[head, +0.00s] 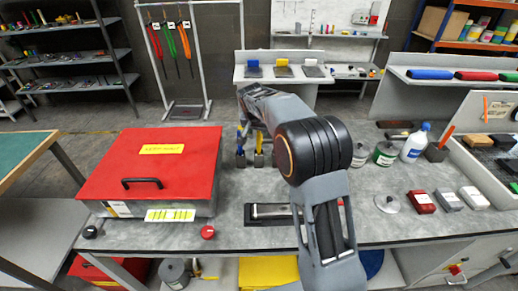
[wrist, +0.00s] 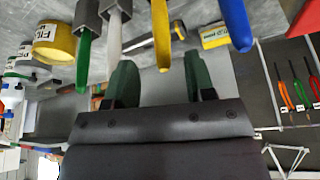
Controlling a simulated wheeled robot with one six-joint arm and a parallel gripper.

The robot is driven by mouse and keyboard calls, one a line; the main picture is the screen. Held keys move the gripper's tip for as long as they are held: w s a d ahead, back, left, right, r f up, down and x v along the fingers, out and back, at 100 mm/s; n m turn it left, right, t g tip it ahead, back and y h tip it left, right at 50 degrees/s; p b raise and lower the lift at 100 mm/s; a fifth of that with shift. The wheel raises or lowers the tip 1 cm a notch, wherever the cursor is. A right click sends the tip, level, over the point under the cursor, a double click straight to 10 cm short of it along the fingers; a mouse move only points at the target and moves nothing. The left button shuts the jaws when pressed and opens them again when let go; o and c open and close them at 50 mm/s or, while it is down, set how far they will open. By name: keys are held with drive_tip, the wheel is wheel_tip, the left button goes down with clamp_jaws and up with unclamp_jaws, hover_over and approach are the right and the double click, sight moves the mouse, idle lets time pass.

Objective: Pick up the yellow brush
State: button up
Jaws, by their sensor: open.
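The yellow brush (wrist: 161,36) shows its handle in the wrist view, pointing down in the picture, its end between my fingers. My gripper (wrist: 160,66) is open, with one green finger on each side of that handle end; I cannot tell whether either touches it. A blue handle (wrist: 236,24) is to the right; a white handle (wrist: 114,34) and a green handle (wrist: 84,62) are to the left. In the head view the brush group stands on the grey bench behind my arm, which hides part of it and the gripper.
A large red-lidded box (head: 155,165) takes up the bench's left side. Cans (head: 385,153), a white bottle (head: 415,142) and small blocks (head: 448,199) stand to the right. A dark tray (head: 270,214) lies near the front.

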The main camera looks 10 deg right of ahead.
sight(259, 136)
drive_tip(key=p+x, duration=0.1)
drive_tip(key=x, duration=0.2)
drive_tip(key=shift+w+f+p, duration=0.25)
drive_tip(key=shift+w+p, duration=0.1)
drive_tip(key=shift+x, duration=0.8)
clamp_jaws()
